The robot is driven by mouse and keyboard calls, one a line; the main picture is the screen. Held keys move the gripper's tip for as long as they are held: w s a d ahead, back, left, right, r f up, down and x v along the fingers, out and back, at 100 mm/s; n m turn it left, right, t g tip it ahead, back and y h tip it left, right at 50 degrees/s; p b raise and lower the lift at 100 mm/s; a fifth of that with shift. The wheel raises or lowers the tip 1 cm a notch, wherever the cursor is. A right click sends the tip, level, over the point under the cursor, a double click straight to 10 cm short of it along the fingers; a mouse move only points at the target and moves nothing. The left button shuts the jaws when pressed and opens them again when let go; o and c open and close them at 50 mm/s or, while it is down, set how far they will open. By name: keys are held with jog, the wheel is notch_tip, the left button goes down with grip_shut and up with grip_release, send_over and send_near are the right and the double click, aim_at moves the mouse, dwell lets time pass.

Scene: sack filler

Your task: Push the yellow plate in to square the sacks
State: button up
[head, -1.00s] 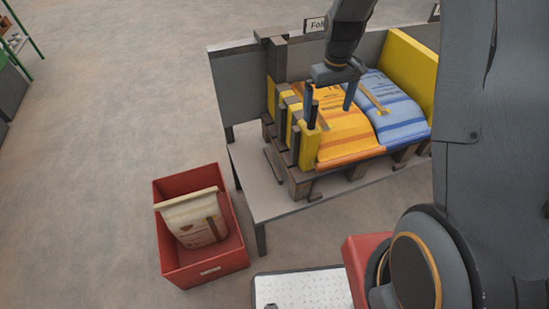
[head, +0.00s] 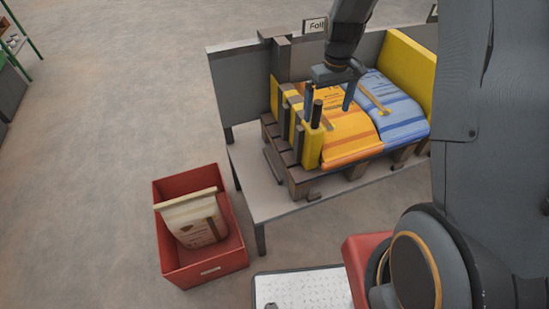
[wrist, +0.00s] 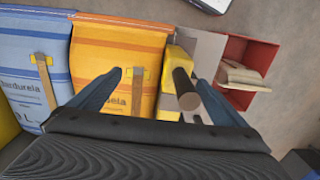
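The yellow plate (head: 312,146) stands upright along the left side of the orange sack (head: 345,137). The blue sack (head: 396,107) lies to the right, against a fixed-looking yellow wall (head: 411,68). My gripper (head: 328,100) is open, pointing down over the plate and orange sack. In the wrist view the peg (wrist: 187,90) stands between the fingers, close to the right-hand one; I cannot tell if they touch. The plate's far part is partly hidden by dark posts.
The sacks lie on a wooden pallet (head: 298,177) on a grey table (head: 262,198). A red bin (head: 172,262) with a cream sack (head: 193,222) stands on the floor at left. Grey panels back the table. The floor at left is open.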

aim_at(319, 110)
jog(key=shift+s+a+p, duration=0.2)
jog(key=shift+s+a, duration=0.05)
jog(key=shift+a, duration=0.5)
jog(key=shift+s+a+p, duration=0.15)
jog(key=shift+s+a, duration=0.05)
jog(key=shift+a, duration=0.55)
notch_tip(319, 110, up, 9)
jog(key=p, duration=0.6)
jog(key=s+r+m+b, duration=0.1)
jog(key=s+r+b, duration=0.1)
jog(key=s, duration=0.8)
jog(key=s+r+m+t+b, duration=0.1)
jog(key=s+m+b, duration=0.1)
jog(key=s, duration=0.8)
jog(key=shift+r+b, duration=0.3)
jog(key=shift+r, duration=0.1)
